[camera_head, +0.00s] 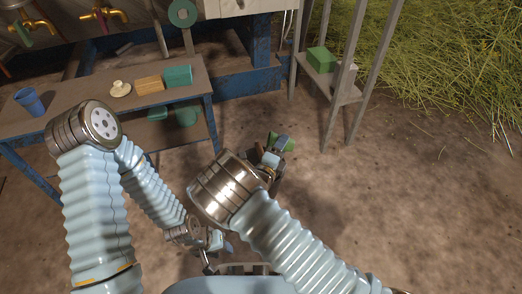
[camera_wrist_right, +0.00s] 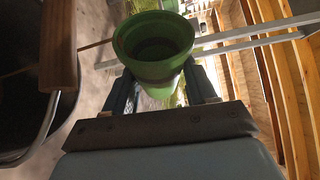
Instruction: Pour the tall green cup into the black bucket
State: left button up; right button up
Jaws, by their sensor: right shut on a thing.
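The tall green cup (camera_wrist_right: 154,66) is between the two dark fingers of my right gripper (camera_wrist_right: 162,88) in the right wrist view. Its open mouth faces that camera and its inside looks dark; I cannot tell what it holds. In the head view a bit of the green cup (camera_head: 287,143) shows beyond my right gripper (camera_head: 271,160). A dark bucket-like vessel (camera_wrist_right: 22,85) with a wooden grip fills the left edge of the wrist view, apart from the cup. My left gripper (camera_head: 214,242) is low in the head view; its fingers are too small to read.
A bench (camera_head: 65,98) at the left carries a blue cup (camera_head: 29,101), a pale lidded thing (camera_head: 121,89), a wooden block (camera_head: 149,85) and a teal box (camera_head: 178,76). A stand (camera_head: 341,92) at the back right holds a green box (camera_head: 321,60). Open ground lies right.

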jog(key=shift+a+r+n, duration=0.15)
jog(key=shift+a+n, duration=0.1)
jog(key=shift+n, duration=0.05)
jog(key=shift+d+f+m+b, duration=0.7)
jog(key=shift+d+b, duration=0.15)
jog(key=shift+d+r+m+g+y+p, duration=0.2)
jog(key=shift+m+g+y+p, duration=0.1)
jog(key=shift+m+p, duration=0.3)
jog(key=shift+f, duration=0.15)
